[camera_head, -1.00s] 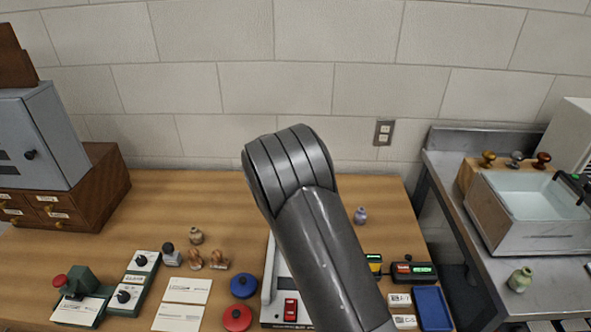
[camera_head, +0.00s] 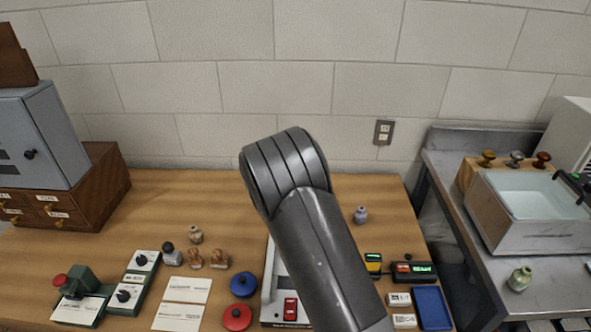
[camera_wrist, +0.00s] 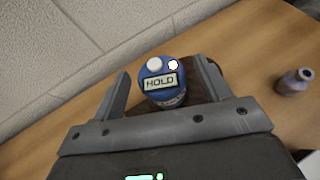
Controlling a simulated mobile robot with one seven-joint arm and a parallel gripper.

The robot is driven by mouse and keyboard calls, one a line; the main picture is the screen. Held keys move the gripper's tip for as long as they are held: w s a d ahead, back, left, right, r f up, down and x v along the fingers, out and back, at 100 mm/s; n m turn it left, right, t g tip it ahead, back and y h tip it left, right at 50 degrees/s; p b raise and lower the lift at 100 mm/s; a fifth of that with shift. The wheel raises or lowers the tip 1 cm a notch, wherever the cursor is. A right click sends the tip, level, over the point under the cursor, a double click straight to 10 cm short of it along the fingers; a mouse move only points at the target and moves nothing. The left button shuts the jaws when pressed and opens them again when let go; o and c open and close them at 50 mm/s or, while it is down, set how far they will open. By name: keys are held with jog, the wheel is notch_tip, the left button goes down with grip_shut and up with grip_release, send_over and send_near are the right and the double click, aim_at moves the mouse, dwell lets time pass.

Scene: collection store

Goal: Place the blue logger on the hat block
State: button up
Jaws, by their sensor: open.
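The blue logger (camera_wrist: 157,84) shows in the wrist view, with a display reading HOLD, a white knob and a bright white spot on top. It stands between the two fingers of my gripper (camera_wrist: 163,72), which are apart, with a visible gap on each side of it. A dark brown block (camera_wrist: 208,92), which looks like the hat block, shows behind and under the logger. The logger seems to rest on it, but the contact is hidden. In the head view my arm hides the gripper, the logger and this block.
A small purple-grey bottle (camera_wrist: 294,82) stands right of my gripper; it also shows in the head view (camera_head: 360,215). The wall is close behind. Stamps, cards, a blue knob (camera_head: 244,284) and a red knob (camera_head: 237,317) lie left. A blue tray (camera_head: 433,307) lies front right.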

jog(key=shift+r, duration=0.2)
jog(key=v, duration=1.2)
jog(key=s+d+r+m+g, duration=0.2)
jog(key=s+d+r+m, duration=0.25)
jog(key=d, duration=0.25)
jog(key=s+d+r+m+g+h, duration=0.1)
jog(key=s+d+r+m, duration=0.2)
jog(key=s+d+m, duration=0.3)
jog(key=s+d+r+m+g, duration=0.2)
jog(key=s+d+r+m, duration=0.15)
jog(key=d+m, duration=0.3)
jog(key=s+d+r+m+y, duration=0.1)
jog(key=s+m+y, duration=0.1)
jog(key=s+m, duration=0.5)
jog(key=s+d+r+m+g+y, duration=0.1)
jog(key=s+m, duration=0.6)
jog(key=s, duration=1)
jog(key=d+y, duration=0.1)
jog(key=y, duration=0.1)
jog(key=shift+s+r+m+y, duration=0.2)
jog(key=shift+s+m+y, duration=0.1)
jog(key=shift+m, duration=0.1)
